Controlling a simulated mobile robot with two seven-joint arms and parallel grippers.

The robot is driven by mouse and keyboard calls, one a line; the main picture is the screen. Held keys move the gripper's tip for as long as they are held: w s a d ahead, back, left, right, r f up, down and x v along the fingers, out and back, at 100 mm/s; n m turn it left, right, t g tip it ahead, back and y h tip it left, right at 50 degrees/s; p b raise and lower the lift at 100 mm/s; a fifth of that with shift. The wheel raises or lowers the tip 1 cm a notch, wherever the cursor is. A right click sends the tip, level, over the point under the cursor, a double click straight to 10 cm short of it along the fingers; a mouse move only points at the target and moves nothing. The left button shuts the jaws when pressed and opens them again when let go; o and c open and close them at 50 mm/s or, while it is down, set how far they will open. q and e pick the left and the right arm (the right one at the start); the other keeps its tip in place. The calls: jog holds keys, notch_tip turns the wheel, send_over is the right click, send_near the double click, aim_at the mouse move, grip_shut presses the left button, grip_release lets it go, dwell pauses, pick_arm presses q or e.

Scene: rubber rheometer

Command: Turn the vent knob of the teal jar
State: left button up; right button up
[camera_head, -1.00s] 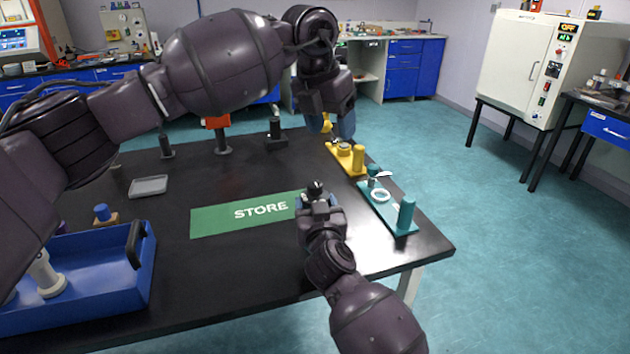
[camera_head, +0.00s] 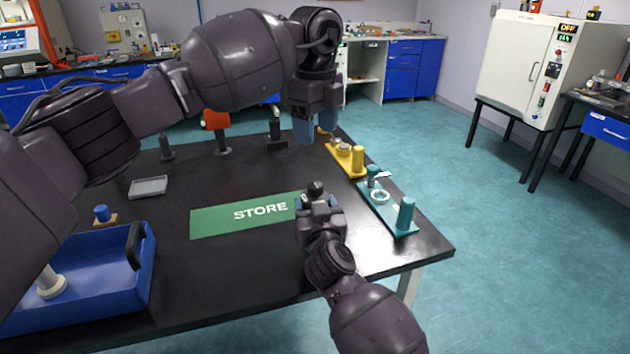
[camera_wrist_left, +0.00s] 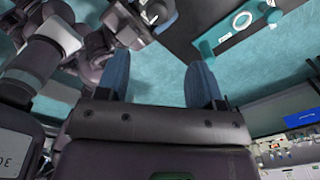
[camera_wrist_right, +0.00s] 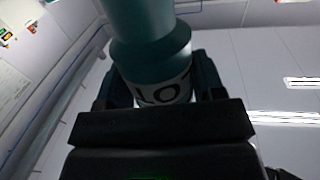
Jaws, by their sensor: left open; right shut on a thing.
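My right gripper (camera_head: 318,208) is shut on the teal jar, just over the right end of the green STORE mat (camera_head: 218,222). In the right wrist view the teal jar (camera_wrist_right: 150,45) shows its teal body and a white label with dark letters between the fingers. In the head view mostly a dark round top (camera_head: 315,188), likely the vent knob, shows above the fingers; the rest is hidden. My left gripper (camera_head: 318,132) is open and empty, higher and farther back than the jar. In the left wrist view its two blue fingers (camera_wrist_left: 160,80) stand wide apart.
A teal stand (camera_head: 385,208) with a ring and posts is at the table's right edge, a yellow stand (camera_head: 347,160) behind it. A blue tray (camera_head: 100,292) and a grey dish (camera_head: 148,187) are on the left. Dark posts and an orange-topped stand (camera_head: 222,145) stand at the back.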

aim_at(315, 184)
pick_arm(q)
notch_tip(315, 184, down, 12)
jog(key=shift+s+a+f+n, duration=0.1)
jog(key=shift+n, duration=1)
jog(key=shift+c, duration=0.2)
jog(key=c, duration=0.9)
